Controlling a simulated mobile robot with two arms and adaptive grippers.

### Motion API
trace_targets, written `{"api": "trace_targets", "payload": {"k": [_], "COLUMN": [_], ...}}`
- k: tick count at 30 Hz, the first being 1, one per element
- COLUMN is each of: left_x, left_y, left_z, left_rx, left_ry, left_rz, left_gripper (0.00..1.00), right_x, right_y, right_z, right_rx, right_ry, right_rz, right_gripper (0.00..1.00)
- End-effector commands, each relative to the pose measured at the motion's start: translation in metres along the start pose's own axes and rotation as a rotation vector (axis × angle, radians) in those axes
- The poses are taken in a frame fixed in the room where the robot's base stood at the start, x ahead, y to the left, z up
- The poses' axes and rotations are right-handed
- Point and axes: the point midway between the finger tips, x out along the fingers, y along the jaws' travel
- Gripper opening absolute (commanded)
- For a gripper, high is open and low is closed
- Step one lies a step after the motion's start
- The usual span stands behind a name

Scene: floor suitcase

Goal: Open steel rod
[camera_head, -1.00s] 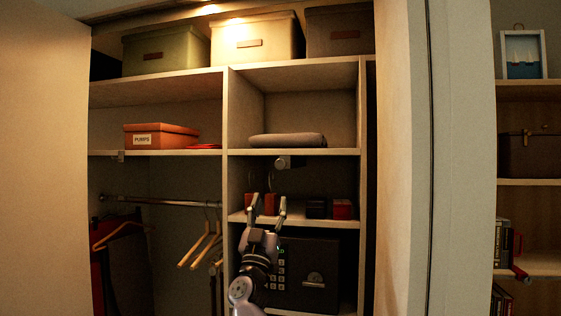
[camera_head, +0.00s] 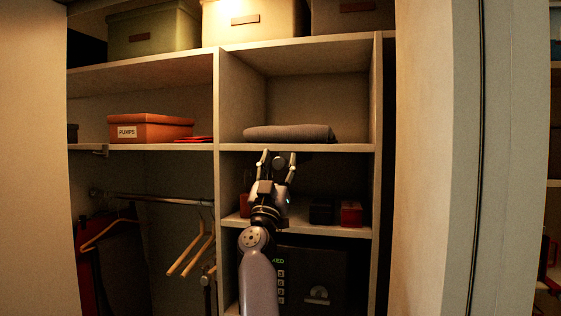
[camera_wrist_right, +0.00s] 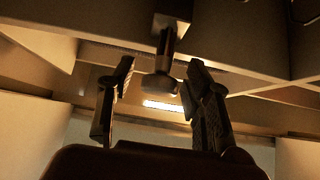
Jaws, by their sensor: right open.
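The steel rod is a short fitting with a rounded knob end, mounted under the middle shelf. In the head view its knob (camera_head: 282,160) shows between my fingertips. The rod also shows in the right wrist view (camera_wrist_right: 162,83), where the knob lies between the two fingers, with gaps on both sides. My right gripper (camera_head: 277,158) is open around the knob, its fingers pointing up towards the shelf; its fingers also show in the right wrist view (camera_wrist_right: 160,90). My left gripper is not in view.
A folded grey cloth (camera_head: 289,133) lies on the shelf (camera_head: 300,147) above. A dark safe (camera_head: 318,275) stands below. A clothes rail (camera_head: 165,199) with hangers is at left.

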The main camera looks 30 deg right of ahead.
Motion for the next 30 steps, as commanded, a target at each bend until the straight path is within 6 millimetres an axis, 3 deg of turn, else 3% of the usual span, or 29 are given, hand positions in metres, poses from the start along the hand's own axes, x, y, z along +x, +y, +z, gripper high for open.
{"api": "trace_targets", "payload": {"k": [6,26,30], "left_x": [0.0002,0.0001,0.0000], "left_y": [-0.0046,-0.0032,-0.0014], "left_z": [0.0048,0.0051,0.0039], "left_rx": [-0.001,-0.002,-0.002], "left_ry": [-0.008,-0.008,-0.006], "left_rz": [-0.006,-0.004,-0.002], "left_gripper": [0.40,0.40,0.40], "right_x": [-0.0001,-0.0001,-0.0001], "right_y": [-0.0001,-0.0001,0.0000], "right_z": [-0.0002,-0.0001,-0.0002], "right_rx": [0.000,0.000,0.000], "right_ry": [0.000,0.001,0.001], "right_rz": [0.000,0.000,0.000], "right_gripper": [0.45,0.01,0.00]}}
